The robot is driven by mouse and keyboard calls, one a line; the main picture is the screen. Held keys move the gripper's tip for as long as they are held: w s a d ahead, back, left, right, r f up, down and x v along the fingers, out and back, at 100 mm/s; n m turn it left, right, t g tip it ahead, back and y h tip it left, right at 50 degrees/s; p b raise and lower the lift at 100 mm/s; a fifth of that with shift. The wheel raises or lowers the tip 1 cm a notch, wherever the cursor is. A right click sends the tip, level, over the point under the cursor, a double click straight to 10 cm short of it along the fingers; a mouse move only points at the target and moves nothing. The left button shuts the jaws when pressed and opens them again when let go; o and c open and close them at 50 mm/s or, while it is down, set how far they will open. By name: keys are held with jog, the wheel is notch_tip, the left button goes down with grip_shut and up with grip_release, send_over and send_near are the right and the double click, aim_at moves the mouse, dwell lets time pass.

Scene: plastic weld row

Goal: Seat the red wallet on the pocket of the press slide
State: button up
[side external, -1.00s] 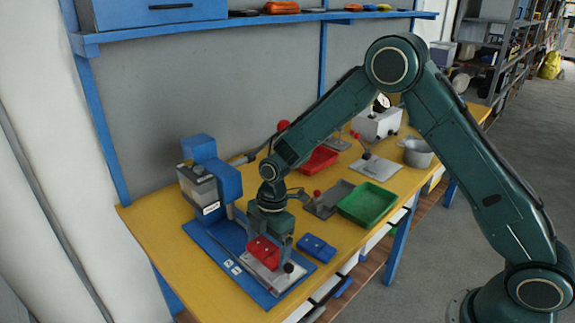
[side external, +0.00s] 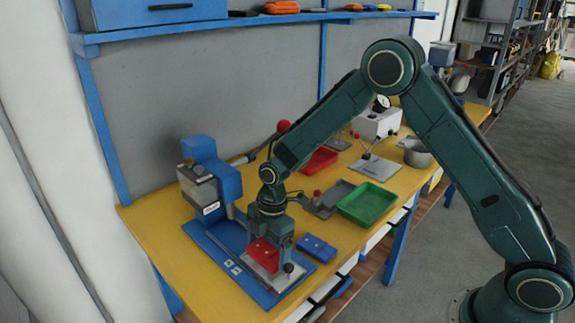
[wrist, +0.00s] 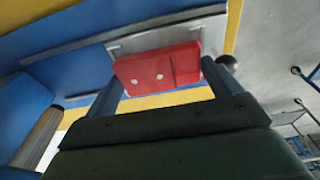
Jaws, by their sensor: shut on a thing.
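The red wallet (side external: 263,253) is between the fingers of my gripper (side external: 268,258), low over the silver plate of the press slide (side external: 272,284). In the wrist view the wallet (wrist: 158,72) shows two pale dots and a dark seam, with a finger at each side. The slide plate (wrist: 170,35) lies right behind it there. My gripper (wrist: 165,85) is shut on the wallet. The pocket is hidden under the wallet, and I cannot tell whether the wallet touches the plate. The blue press (side external: 212,175) stands at the back of the blue base (side external: 215,250).
A blue wallet (side external: 317,248) lies on the yellow table just right of the base. A green tray (side external: 367,204), a grey fixture (side external: 328,199) and a red tray (side external: 319,160) are farther back. A dark ball knob (side external: 289,268) stands at the slide's front edge.

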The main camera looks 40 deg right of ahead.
aim_at(274, 247)
jog(key=shift+s+f, duration=0.4)
jog(key=shift+f, duration=0.3)
dwell(0.3)
jog(key=o, duration=0.7)
jog(key=shift+r, duration=0.1)
jog(key=r, duration=0.4)
jog(key=d+r, duration=0.1)
jog(key=r, duration=0.4)
jog(key=w+d+r, duration=0.1)
jog(key=r, duration=0.4)
jog(key=shift+d+r, duration=0.1)
jog(key=shift+r, duration=0.05)
